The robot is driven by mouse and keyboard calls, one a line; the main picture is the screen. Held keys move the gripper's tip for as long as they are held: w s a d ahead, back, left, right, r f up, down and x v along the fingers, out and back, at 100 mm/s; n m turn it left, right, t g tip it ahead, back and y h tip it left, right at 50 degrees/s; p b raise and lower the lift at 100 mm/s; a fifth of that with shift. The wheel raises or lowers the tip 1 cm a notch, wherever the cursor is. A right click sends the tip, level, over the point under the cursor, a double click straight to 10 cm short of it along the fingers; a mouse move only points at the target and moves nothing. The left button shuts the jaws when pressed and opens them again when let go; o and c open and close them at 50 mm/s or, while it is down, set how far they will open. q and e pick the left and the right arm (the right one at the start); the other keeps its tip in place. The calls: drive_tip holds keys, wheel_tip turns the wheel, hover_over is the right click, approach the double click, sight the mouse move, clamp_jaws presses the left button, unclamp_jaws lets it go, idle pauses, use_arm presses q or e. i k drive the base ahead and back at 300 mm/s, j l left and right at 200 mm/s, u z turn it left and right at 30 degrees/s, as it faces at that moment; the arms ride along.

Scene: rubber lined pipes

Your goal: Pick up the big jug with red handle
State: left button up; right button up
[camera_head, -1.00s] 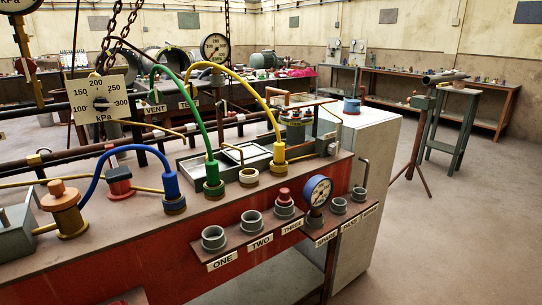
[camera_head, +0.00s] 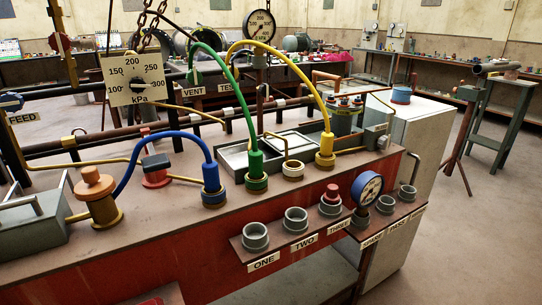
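I cannot make out a big jug with a red handle in the head view. Neither of my grippers shows in the head view.
A red bench (camera_head: 190,262) with a brown top fills the front, carrying blue, green and yellow hoses, a grey box (camera_head: 36,222) and a kPa gauge (camera_head: 133,78). A white cabinet (camera_head: 418,130) adjoins its right end. Cluttered tables (camera_head: 455,86) line the back wall. Open floor (camera_head: 470,245) lies right.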

sight(404, 84)
drive_tip(key=i+l+u, duration=0.1)
drive_tip(key=l, duration=0.2)
drive_tip(key=i+l, duration=0.25)
drive_tip(key=i+l+u, duration=0.15)
drive_tip(key=l, duration=0.3)
drive_tip(key=i+l+u, duration=0.1)
drive_tip(key=l, duration=0.25)
drive_tip(key=i+l, duration=0.15)
drive_tip(key=l, duration=0.2)
drive_tip(key=i+l+u, duration=0.15)
drive_tip(key=l, duration=0.2)
